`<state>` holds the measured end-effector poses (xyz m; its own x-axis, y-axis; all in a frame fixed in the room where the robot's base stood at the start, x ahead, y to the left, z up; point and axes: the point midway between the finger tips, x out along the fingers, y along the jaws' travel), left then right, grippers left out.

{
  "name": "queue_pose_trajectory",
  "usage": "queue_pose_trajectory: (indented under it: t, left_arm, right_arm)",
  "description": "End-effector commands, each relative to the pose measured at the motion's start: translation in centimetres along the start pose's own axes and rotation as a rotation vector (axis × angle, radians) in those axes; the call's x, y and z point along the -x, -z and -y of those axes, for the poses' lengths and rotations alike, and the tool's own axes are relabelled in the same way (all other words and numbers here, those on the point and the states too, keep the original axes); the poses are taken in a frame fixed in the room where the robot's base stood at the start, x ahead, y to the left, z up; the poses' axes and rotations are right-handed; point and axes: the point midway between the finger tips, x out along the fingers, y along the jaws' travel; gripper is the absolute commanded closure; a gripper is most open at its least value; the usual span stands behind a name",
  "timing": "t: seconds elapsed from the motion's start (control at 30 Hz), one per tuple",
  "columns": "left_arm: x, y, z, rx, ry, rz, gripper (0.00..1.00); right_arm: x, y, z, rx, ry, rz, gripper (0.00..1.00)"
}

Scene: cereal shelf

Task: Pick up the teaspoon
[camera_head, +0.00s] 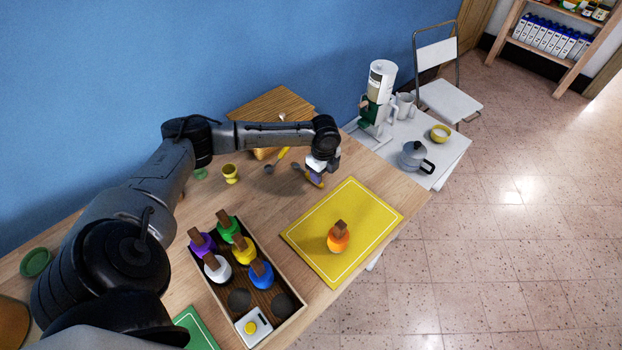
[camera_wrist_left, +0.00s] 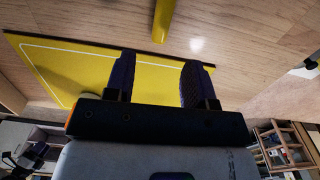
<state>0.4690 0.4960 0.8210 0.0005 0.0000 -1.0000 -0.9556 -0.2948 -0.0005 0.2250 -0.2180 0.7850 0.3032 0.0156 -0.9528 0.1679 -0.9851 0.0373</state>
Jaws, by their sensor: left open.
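Two spoon-like utensils with yellow handles and dark heads lie on the wooden table in the head view. One spoon (camera_head: 281,155) lies left of my gripper, near the wooden box. The other spoon (camera_head: 297,168) is partly hidden beneath my left gripper (camera_head: 316,177); I cannot tell which is the teaspoon. In the left wrist view, my left gripper (camera_wrist_left: 156,82) is open, with nothing between its fingers. A yellow handle (camera_wrist_left: 163,18) shows ahead of them, roughly in line with the gap and apart from the fingertips. My right gripper is not in view.
A yellow board (camera_head: 310,238) with an orange wooden-handled piece (camera_head: 339,237) lies right of a tray (camera_head: 273,337) of coloured pieces. A yellow egg cup (camera_head: 230,173) stands left of the spoons.

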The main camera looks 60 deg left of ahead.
Motion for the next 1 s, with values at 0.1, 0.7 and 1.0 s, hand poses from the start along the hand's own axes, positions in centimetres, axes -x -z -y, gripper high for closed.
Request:
queue_pose_trajectory:
  t: [0.1,0.7,1.0]
  left_arm:
    - [-0.3,0.0,0.0,0.000,0.000,0.000,0.50]
    - [-5.6,0.1,-0.2,0.000,0.000,0.001,0.50]
    - [-5.5,0.1,-0.2,-0.001,0.000,0.001,0.63]
  right_arm:
    - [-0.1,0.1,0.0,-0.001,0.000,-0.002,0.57]
    - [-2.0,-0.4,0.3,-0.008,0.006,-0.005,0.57]
    - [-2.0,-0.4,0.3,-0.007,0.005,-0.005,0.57]
